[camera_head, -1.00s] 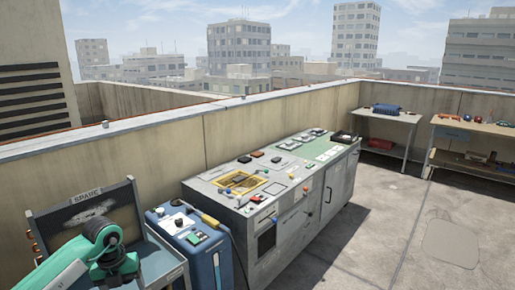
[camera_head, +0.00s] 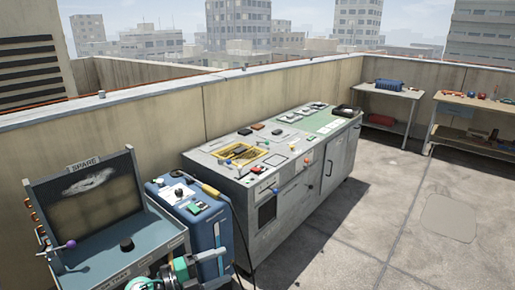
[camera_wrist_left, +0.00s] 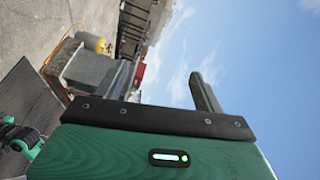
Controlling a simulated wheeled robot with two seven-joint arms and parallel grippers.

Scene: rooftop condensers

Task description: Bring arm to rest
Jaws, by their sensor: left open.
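My left gripper (camera_head: 190,266) shows in part at the bottom edge of the head view, in front of the blue case and the spare tray, with green and black arm parts beside it. In the left wrist view its two dark fingers (camera_wrist_left: 162,85) stand apart with sky and distant rooftop between them, and nothing is held. The rest of the left arm is mostly cut off by the frame. My right gripper is in neither view.
The spare tray (camera_head: 160,242) has a raised back panel, a purple-knobbed lever and a black knob. A blue case (camera_head: 207,235) stands beside it. A grey workbench (camera_head: 240,185) with a yellow tray runs along the parapet. The concrete floor (camera_head: 400,225) is clear at right.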

